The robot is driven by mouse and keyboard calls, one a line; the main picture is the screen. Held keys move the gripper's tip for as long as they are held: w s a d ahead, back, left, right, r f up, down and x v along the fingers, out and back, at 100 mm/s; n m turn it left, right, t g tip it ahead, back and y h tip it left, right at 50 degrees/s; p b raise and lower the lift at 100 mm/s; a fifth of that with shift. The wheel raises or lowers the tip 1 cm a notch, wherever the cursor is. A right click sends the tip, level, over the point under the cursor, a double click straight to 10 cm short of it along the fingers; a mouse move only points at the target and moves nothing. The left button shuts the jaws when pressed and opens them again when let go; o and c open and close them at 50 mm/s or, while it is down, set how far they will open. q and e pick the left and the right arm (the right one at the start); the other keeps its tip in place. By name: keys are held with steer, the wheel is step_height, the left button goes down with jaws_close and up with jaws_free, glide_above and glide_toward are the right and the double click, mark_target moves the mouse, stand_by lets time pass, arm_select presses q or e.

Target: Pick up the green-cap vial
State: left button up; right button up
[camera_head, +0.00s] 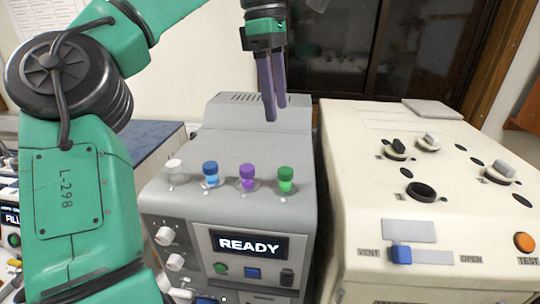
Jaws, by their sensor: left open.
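The green-cap vial (286,179) stands upright at the right end of a row on the grey machine (262,133). To its left stand a purple-cap vial (247,176), a blue-cap vial (210,173) and a white-cap vial (174,171). My left gripper (273,108) hangs above and behind the row, fingers pointing down. It is open with nothing between its fingers, and apart from the vials. My right gripper is not in view.
The grey machine's front has a display (249,245) reading READY, with knobs and buttons. A cream machine (375,160) stands close on the right, with a round dark port (421,191), knobs and a blue switch (400,254). A dark window (345,50) is behind.

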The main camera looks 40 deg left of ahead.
arm_select(q)
glide_above(285, 170)
steer(key=s, duration=0.1)
steer(key=f, duration=0.6)
steer(key=shift+d+f, duration=0.35)
steer(key=shift+f, duration=0.05)
steer(key=f, duration=0.2)
steer(key=w+f+p, duration=0.1)
steer(key=f, duration=0.1)
steer(key=a+f+p, duration=0.1)
steer(key=f, duration=0.1)
steer(key=shift+w+a, duration=0.1)
steer(key=shift+w, duration=0.1)
steer(key=shift+f, duration=0.35)
steer(key=shift+s+d, duration=0.25)
steer(key=shift+d, duration=0.15)
steer(key=c, duration=0.4)
steer(key=shift+w+a, duration=0.1)
jaws_close()
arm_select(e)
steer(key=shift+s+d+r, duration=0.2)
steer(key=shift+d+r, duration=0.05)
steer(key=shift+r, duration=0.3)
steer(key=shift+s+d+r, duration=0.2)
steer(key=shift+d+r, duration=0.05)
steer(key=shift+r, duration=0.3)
